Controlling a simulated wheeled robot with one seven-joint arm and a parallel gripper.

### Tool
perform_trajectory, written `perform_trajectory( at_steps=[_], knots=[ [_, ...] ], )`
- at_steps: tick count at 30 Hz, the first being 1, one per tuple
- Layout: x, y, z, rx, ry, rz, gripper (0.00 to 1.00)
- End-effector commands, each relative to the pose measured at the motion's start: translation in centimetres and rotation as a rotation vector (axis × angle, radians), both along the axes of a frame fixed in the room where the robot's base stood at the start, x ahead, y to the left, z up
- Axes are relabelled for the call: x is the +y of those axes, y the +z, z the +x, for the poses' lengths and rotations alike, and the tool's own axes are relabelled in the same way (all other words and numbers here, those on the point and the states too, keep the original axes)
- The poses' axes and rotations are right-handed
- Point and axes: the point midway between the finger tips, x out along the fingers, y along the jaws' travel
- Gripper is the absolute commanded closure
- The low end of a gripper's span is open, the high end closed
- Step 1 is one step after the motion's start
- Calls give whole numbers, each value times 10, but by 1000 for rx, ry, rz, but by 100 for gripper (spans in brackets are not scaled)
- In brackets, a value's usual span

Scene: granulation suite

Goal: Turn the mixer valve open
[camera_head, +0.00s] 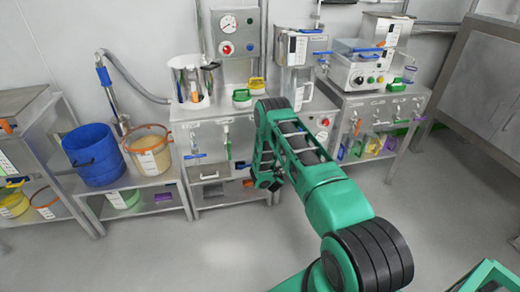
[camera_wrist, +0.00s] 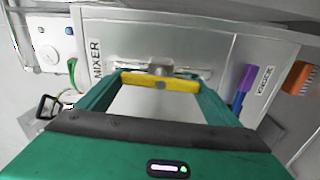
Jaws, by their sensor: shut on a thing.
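The mixer valve has a yellow bar handle (camera_wrist: 160,83) on a metal stem, mounted on a steel panel. A "MIXER" label (camera_wrist: 97,60) is beside it in the wrist view. The handle lies crosswise in that view and spans the space between the two green fingers of my gripper (camera_wrist: 161,85). My gripper is shut on the handle, with a finger at each end of it. In the head view my gripper (camera_head: 264,182) is at the front of the middle steel bench, and the arm hides the valve there.
A green handle (camera_wrist: 72,70) is left of the label; purple and blue items (camera_wrist: 240,86) and an orange brush (camera_wrist: 298,76) are on the right. A blue bucket (camera_head: 92,155) stands on the left bench. The floor (camera_head: 430,225) at right is clear.

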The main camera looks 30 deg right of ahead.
Motion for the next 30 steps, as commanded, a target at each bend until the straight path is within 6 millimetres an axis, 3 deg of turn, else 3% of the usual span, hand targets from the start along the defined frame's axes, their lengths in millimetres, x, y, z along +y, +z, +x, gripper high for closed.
perform_trajectory(
  at_steps=[21,22,23,30],
  knots=[
    [5,-2,1,21,5,-67,36],
    [5,-2,1,21,5,-67,9],
    [5,-2,0,21,5,-67,2],
    [2,-1,0,20,3,-68,0]
  ],
)
